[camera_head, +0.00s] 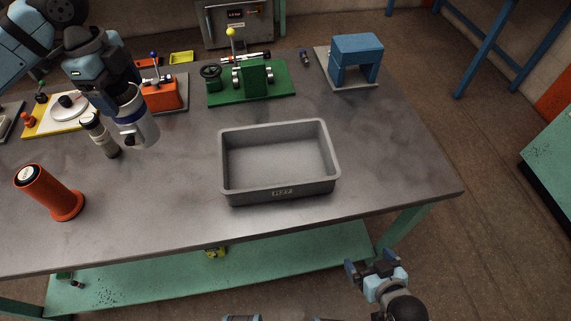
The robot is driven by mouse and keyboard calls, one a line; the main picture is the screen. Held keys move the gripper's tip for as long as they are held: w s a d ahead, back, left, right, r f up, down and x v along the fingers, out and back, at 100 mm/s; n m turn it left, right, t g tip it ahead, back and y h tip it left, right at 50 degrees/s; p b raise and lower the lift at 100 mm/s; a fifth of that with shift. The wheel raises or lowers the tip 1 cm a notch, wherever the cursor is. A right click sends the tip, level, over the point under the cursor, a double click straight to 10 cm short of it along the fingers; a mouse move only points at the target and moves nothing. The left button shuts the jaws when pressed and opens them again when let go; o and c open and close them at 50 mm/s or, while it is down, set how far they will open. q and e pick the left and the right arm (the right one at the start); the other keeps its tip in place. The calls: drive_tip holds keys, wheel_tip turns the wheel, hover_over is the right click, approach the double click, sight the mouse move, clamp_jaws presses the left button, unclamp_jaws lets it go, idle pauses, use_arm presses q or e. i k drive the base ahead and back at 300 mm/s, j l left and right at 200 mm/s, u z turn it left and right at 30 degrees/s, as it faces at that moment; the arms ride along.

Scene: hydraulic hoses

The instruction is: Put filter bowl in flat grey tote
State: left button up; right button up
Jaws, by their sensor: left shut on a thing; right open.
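The flat grey tote (232,196) stands on the table, right of the middle, and looks empty. My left gripper (128,108) is above the table to the left of the tote. It is shut on a whitish-grey cup-shaped thing, which looks like the filter bowl (142,131). The bowl is tilted and appears held above the table; the gripper hides part of it. My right gripper (373,268) is open and empty, low in front of the table's front right edge.
A dark grey cylinder (103,140) stands close left of the held bowl. An orange cylinder (60,196) stands at the front left. A green fixture (255,80) and a blue block stand (357,47) are at the back. The table between bowl and tote is clear.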

sight(266, 174)
drive_tip(key=i+l, duration=0.1)
drive_tip(key=l, duration=1.3)
drive_tip(key=i, duration=0.05)
